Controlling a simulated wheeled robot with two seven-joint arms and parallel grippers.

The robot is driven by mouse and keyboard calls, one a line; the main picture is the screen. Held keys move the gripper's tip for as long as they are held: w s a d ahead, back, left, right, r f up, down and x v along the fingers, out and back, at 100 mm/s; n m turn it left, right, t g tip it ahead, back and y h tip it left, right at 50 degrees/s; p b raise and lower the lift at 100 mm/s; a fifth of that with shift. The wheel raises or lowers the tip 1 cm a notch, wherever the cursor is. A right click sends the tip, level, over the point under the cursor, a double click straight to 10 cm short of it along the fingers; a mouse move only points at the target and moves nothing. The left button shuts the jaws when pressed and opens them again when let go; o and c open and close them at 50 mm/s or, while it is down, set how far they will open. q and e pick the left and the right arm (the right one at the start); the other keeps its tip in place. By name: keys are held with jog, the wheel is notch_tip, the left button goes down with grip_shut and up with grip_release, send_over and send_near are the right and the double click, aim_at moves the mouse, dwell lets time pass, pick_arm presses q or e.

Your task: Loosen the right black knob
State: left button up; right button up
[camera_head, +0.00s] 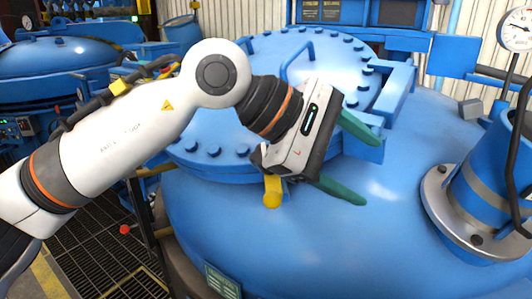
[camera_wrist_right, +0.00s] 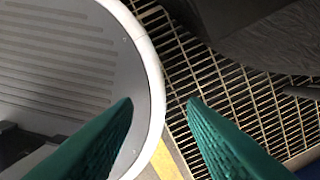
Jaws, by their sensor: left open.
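My left gripper (camera_head: 353,163) reaches in from the left over the blue furnace lid (camera_head: 390,225). Its two green fingers are spread apart, with nothing between them. Small dark knobs or bolts ring the raised round cover (camera_head: 262,52) behind it. Dark knobs also sit on the grey flange (camera_head: 434,200) at the right, one at its front (camera_head: 476,240). I cannot tell which is the right black knob. The left gripper is apart from the flange. My right gripper (camera_wrist_right: 158,105) shows only in its wrist view, with its green fingers apart and empty.
A yellow handle (camera_head: 272,190) shows just below the left gripper. A blue pipe (camera_head: 485,175) rises from the flange, with a pressure gauge (camera_head: 517,31) above. A metal grating (camera_head: 100,250) lies at the lower left; grating (camera_wrist_right: 240,90) also shows below the right gripper.

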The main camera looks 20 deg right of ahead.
pick_arm(q)
jog(key=w+a+r+m+t+y, duration=0.1)
jog(key=w+a+t+y, duration=0.3)
jog(key=w+t+y, duration=0.1)
jog(key=t+y, duration=0.4)
send_near(256, 158)
jog(key=shift+h, duration=0.3)
jog(key=x, duration=0.3)
jog(key=p+x, duration=0.1)
jog(key=x, duration=0.2)
jog(key=d+x, duration=0.1)
jog(key=x, duration=0.3)
jog(key=shift+w+d+r+p, duration=0.1)
jog(key=shift+r+p, duration=0.1)
jog(key=shift+p, duration=0.15)
jog(key=c, duration=1)
